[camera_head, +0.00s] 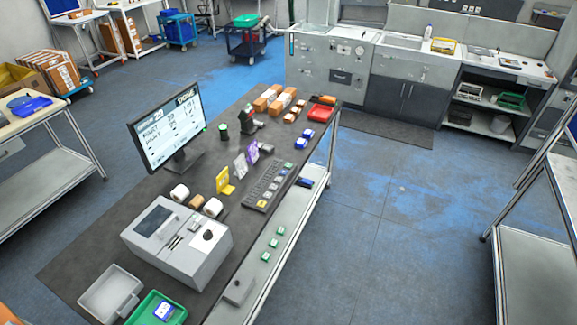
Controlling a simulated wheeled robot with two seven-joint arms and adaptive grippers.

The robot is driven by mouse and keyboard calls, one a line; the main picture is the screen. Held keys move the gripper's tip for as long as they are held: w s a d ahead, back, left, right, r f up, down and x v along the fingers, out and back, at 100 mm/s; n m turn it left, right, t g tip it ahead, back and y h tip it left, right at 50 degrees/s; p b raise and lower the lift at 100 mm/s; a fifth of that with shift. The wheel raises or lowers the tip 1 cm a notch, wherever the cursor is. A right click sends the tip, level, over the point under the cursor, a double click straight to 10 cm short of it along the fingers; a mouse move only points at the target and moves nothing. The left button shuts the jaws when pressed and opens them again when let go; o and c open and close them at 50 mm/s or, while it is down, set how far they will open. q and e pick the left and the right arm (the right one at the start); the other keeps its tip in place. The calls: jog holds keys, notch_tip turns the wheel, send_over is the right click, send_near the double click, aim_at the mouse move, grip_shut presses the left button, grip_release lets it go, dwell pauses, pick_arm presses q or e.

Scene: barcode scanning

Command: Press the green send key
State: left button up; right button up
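A grey keypad (266,188) with rows of dark keys lies near the right edge of the dark worktable. A few coloured keys are on it, including a yellow one near its lower end; I cannot make out any key labels. Three small green blocks or buttons sit in a line on the pale ledge below the tabletop: an upper one (280,230), a middle one (273,243) and a lower one (265,256). I cannot tell which green part is the send key. Neither of my grippers is in view.
A monitor (168,128) stands on the table's left side. A grey machine (176,242), a grey bin (108,293) and a green bin (143,310) are at the near end. Orange-brown packages (268,99) lie at the far end. The floor to the right is clear.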

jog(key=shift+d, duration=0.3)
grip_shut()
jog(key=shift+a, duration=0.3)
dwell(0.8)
